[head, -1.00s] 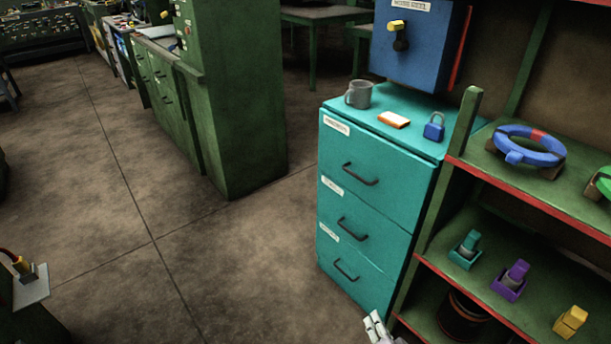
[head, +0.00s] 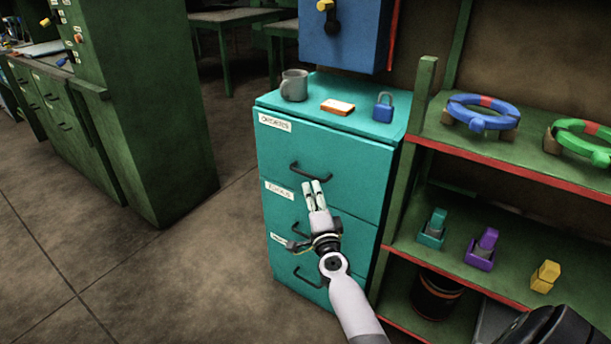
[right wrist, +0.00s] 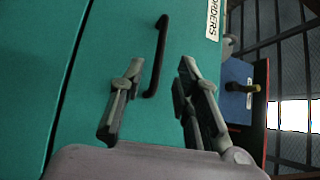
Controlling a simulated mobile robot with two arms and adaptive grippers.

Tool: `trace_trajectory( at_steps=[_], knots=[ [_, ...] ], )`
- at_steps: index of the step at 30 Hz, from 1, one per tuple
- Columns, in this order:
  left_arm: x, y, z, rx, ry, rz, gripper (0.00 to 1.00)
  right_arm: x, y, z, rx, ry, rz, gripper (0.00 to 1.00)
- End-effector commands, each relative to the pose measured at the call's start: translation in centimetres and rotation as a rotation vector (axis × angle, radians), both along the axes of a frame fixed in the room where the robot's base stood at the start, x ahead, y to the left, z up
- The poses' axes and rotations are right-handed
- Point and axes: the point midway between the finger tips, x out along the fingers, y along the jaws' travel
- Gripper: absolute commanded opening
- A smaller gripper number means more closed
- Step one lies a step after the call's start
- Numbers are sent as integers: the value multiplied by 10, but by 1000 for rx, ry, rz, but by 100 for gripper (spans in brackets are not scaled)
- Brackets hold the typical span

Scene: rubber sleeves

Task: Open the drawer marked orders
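A teal cabinet has a stack of three drawers, each with a label and a dark bar handle. The top drawer (head: 340,160) carries the label "ORDERS" (head: 276,123) and is shut. Its handle (head: 311,172) also shows in the right wrist view (right wrist: 157,60), where the label is partly cut off (right wrist: 213,18). My right gripper (head: 313,184) is in front of the drawer, with its fingertips just below the handle in the head view. In the right wrist view its fingers (right wrist: 160,72) are apart, with the handle ahead between them. Contact is not visible. My left gripper is out of view.
A green shelf (head: 500,150) with rings and small coloured items adjoins on the right. Floor (head: 190,265) is clear to the left.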

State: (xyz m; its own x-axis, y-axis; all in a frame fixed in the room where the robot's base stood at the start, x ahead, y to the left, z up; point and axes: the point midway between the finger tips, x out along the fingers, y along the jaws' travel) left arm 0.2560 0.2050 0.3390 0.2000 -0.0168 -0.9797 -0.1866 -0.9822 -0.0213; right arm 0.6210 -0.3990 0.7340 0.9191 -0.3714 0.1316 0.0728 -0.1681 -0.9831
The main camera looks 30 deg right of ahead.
Motion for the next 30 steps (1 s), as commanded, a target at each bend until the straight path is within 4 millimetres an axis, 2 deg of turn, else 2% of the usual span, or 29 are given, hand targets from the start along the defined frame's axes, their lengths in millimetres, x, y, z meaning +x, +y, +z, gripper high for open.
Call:
trace_trajectory(
  at_steps=[1,6,12,18,26,30],
  knots=[
    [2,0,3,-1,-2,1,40,12,-5,2,-1,-3,-1,30],
    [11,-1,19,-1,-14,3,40,44,-18,5,-2,-2,-1,30],
    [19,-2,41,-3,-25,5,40,68,-27,8,-1,-1,0,30],
    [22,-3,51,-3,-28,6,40,76,-31,10,-1,0,0,30],
    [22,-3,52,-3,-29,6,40,77,-31,10,-1,2,0,30],
    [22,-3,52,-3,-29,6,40,77,-31,10,-1,2,0,21]
  ],
)
